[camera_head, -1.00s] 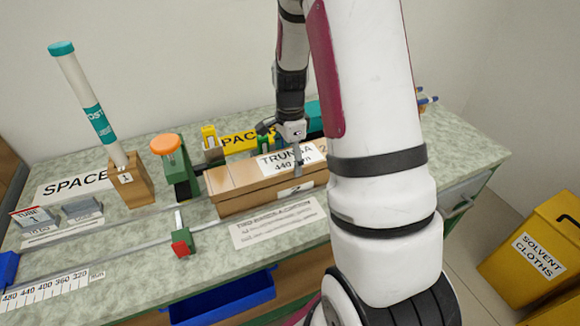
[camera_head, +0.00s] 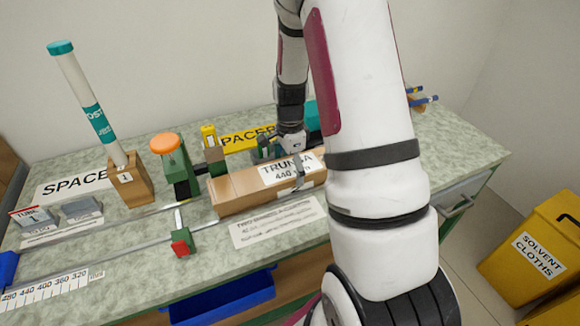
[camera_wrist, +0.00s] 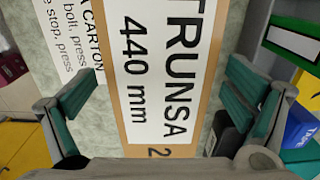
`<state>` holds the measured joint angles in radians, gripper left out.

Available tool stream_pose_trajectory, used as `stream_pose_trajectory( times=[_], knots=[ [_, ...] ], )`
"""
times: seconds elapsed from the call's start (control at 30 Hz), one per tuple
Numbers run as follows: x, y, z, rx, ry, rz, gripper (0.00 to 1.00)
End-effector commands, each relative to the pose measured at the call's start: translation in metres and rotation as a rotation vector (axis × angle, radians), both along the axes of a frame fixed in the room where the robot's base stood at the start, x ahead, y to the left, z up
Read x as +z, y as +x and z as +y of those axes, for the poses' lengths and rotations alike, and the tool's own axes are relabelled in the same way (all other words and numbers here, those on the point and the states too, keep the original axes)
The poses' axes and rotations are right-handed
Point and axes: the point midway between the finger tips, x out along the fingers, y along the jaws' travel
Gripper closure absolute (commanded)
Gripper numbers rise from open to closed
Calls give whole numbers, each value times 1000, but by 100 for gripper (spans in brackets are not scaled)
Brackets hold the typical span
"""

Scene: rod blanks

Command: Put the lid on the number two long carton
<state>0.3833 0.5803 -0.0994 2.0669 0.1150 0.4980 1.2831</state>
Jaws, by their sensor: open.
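The long brown carton (camera_head: 240,202) lies on the bench, its lid (camera_head: 235,182) on top and looking seated over it along the visible front. The lid's white label (camera_head: 287,168) reads "TRUNSA 440 mm", and a "2" shows at its end in the wrist view. My gripper (camera_head: 296,170) is at the right part of the carton. In the wrist view its teal-padded fingers (camera_wrist: 165,105) are spread either side of the lid (camera_wrist: 208,78), with gaps. My arm hides the carton's far right end.
An orange-topped green stop (camera_head: 178,165) and a tube in a wooden block (camera_head: 130,185) stand left of the carton. An instruction card (camera_head: 280,222) lies in front. A rail with a red-ended clamp (camera_head: 182,243) runs at front left. A blue bin (camera_head: 225,297) is below the bench edge.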

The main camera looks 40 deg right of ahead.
Motion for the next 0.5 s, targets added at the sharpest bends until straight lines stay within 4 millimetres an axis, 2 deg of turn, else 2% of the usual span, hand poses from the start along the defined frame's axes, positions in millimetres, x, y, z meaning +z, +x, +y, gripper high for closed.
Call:
stream_pose_trajectory(
  times=[0.17, 0.27, 0.5],
  knots=[
    [2, 0, 0, 0, 0, 0, 4],
    [10, 0, 0, 0, -2, -2, 4],
    [56, 1, 0, 1, -3, -5, 4]
  ],
)
